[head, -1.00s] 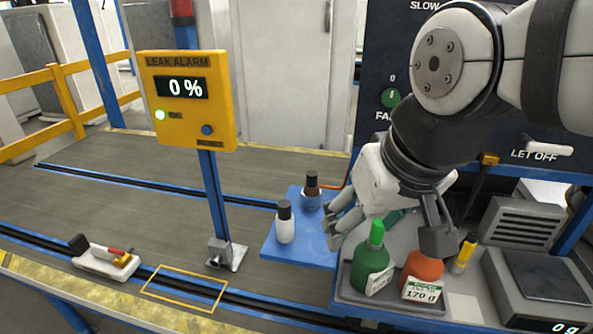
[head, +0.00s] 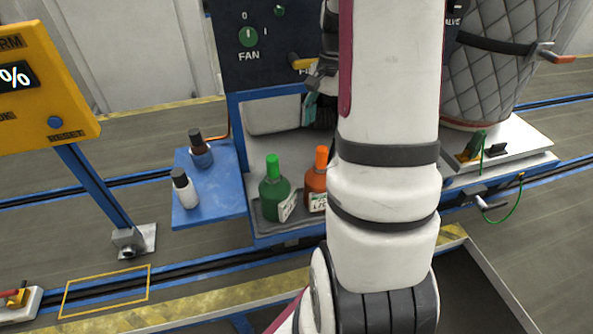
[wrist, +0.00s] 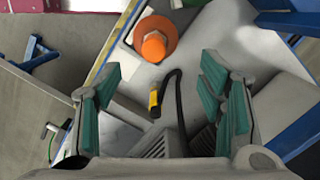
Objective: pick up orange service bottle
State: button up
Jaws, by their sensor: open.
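The orange service bottle (head: 314,184) stands upright in the grey tray, just right of the green bottle (head: 273,190). It bears a white label, and my arm covers its right side in the head view. In the wrist view the orange bottle (wrist: 155,42) is seen from above, beyond my fingertips and slightly left of the middle between them. My gripper (wrist: 160,70) is open, with teal pads on both fingers and nothing between them. In the head view my gripper (head: 312,98) is mostly hidden behind my arm.
A blue side shelf (head: 215,210) holds a white bottle (head: 184,190) and a dark-capped blue bottle (head: 200,150). The yellow leak alarm (head: 45,85) stands at left, a quilted tank (head: 500,70) at right.

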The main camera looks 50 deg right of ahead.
aim_at(319, 167)
jog(key=f, duration=0.4)
jog(key=f+p, duration=0.1)
jog(key=f, duration=0.4)
jog(key=shift+s+a, duration=0.15)
jog(key=shift+s, duration=0.05)
jog(key=f, duration=0.1)
jog(key=f+p, duration=0.1)
jog(key=a+f, duration=0.1)
jog(key=f, duration=0.1)
jog(key=shift+s+f, duration=0.1)
jog(key=shift+s, duration=0.15)
jog(key=shift+w+f+p, duration=0.1)
jog(key=shift+f+p, duration=0.2)
jog(key=shift+f, duration=0.25)
grip_shut()
